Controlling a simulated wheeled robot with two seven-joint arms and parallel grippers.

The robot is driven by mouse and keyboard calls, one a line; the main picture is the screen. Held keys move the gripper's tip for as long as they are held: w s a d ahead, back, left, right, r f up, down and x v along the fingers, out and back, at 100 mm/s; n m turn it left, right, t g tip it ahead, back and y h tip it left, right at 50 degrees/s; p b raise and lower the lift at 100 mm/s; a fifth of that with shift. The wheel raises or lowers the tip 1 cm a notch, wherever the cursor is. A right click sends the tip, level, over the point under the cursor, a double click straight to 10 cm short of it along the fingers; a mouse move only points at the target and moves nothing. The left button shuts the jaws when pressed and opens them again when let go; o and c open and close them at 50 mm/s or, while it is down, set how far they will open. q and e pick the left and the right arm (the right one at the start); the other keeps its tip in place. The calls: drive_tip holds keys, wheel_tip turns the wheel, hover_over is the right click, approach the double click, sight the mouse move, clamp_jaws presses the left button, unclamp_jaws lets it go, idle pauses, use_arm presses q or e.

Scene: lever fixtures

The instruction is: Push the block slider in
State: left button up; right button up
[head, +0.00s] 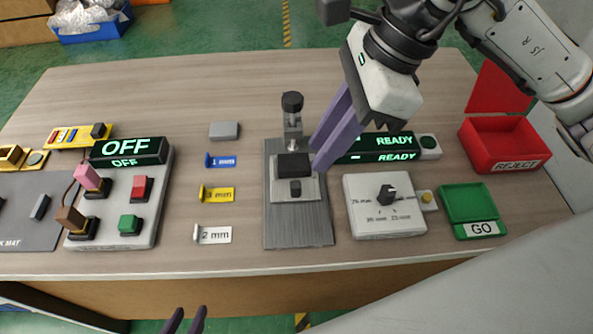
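The block slider fixture (283,225) stands in the middle of the table, a grey ribbed base. A dark block (293,165) with a small black knob (295,188) sits on its light plate, and a black-knobbed clamp post (292,120) rises behind. My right gripper (317,157) reaches down from the upper right. Its purple fingers lie close together, seemingly shut and empty. Their tips are just right of the dark block; I cannot tell whether they touch it. My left gripper (187,317) shows only its fingertips at the bottom edge, apart and empty, in front of the table.
Left of the fixture lie blue (222,161), yellow (217,194) and white (213,235) gauge tags and a switch panel (145,205) reading OFF. To the right are a dial box (383,222), READY displays (375,156), a red REJECT box (500,152) and a green GO tray (470,205).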

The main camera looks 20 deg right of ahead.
sight(297, 183)
drive_tip(key=x, duration=0.9)
drive_tip(key=shift+a+r+b, duration=0.1)
drive_tip(key=shift+b, duration=0.2)
clamp_jaws()
